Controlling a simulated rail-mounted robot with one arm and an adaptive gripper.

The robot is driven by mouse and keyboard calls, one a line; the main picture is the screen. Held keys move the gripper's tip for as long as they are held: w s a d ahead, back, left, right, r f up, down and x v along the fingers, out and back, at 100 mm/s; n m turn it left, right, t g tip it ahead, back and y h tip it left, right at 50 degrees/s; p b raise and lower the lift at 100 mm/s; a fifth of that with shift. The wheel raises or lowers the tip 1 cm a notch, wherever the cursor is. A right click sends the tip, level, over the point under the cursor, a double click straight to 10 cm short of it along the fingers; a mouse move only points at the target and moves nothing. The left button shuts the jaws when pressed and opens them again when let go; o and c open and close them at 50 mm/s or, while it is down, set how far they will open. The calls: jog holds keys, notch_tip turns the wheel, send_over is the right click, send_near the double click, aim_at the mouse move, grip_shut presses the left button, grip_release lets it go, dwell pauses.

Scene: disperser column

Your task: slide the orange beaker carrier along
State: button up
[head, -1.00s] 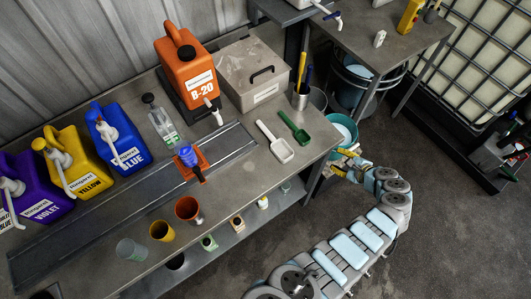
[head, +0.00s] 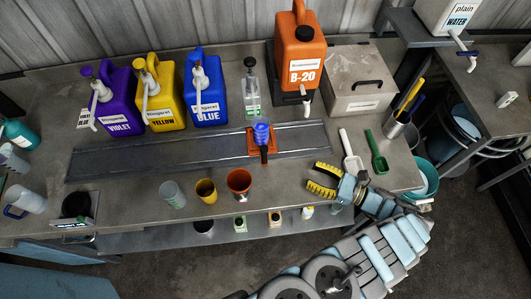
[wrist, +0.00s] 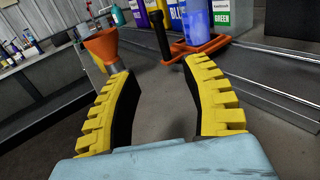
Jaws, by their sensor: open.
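The orange carrier (head: 252,148) sits on the dark rail track (head: 200,150) that runs along the bench, right of the track's middle. It holds a blue beaker (head: 262,133) and has a dark handle (head: 264,154) pointing to the bench front. My gripper (head: 314,179) is open and empty, over the bench to the lower right of the carrier and apart from it. In the wrist view the carrier (wrist: 208,46), its dark handle (wrist: 161,36) and the blue beaker (wrist: 196,20) lie ahead, beyond the gap between my yellow fingers (wrist: 165,105).
Jugs, including the orange B-20 jug (head: 300,58), line the back.

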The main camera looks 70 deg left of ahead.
aim_at(264, 153)
jog(key=shift+r+p+x, duration=0.2)
jog(key=shift+p+x, duration=0.65)
jog(key=shift+x, duration=0.1)
jog(key=p+x, duration=0.2)
jog(key=x, duration=0.2)
jog(key=shift+p, duration=0.3)
jog(key=p+x, duration=0.4)
jog(key=x, duration=0.7)
jog(key=shift+s+f, duration=0.1)
jog(key=shift+f, duration=0.1)
grip_shut()
